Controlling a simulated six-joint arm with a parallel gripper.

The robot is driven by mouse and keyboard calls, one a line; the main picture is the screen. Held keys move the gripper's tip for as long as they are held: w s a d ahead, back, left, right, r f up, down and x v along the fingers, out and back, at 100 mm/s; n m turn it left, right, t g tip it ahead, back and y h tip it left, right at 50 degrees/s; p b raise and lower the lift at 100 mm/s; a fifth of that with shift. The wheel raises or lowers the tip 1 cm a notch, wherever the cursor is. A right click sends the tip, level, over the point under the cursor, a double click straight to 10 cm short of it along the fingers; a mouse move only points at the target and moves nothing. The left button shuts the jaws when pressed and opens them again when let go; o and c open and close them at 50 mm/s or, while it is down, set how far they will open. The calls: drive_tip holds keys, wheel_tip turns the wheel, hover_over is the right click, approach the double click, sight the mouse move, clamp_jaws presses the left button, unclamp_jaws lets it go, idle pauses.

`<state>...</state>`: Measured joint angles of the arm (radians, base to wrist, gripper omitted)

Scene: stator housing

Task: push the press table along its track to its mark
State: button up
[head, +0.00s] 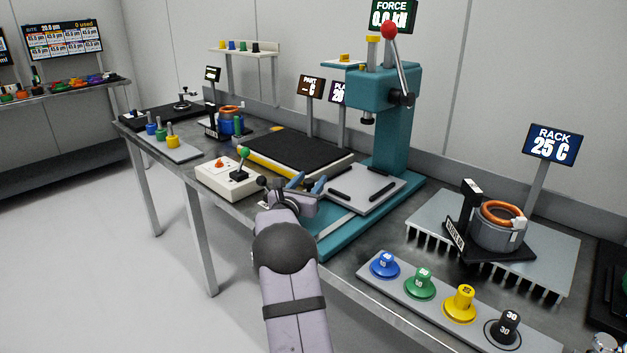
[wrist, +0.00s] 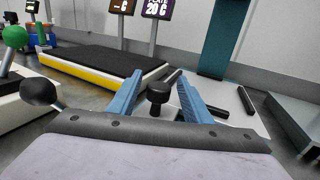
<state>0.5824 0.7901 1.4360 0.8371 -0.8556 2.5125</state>
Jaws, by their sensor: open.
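The press table (head: 372,183) is a light grey plate with black bars on top, lying on the teal press base (head: 345,235) in front of the press column. It also shows in the wrist view (wrist: 243,122), behind my gripper's right finger. My gripper (head: 307,183) is open with its blue fingers at the table's left side. In the wrist view, a black knob (wrist: 158,93) on a short rod stands between the two open fingers (wrist: 160,82), with no visible grip on it. A pale strip (head: 333,222) runs on the base; I cannot tell whether it is the mark.
A control box (head: 228,180) with a green-knobbed lever stands left of my gripper. Behind is a black-topped plate (head: 300,148) with a yellow edge. The teal press (head: 390,130) rises behind the table. A finned rack (head: 425,235) and coloured knobs (head: 420,284) lie to the right.

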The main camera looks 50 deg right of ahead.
sight(307, 184)
drive_tip(key=shift+b+v, duration=0.35)
drive_tip(key=shift+v, duration=1.55)
drive_tip(key=shift+r, duration=0.1)
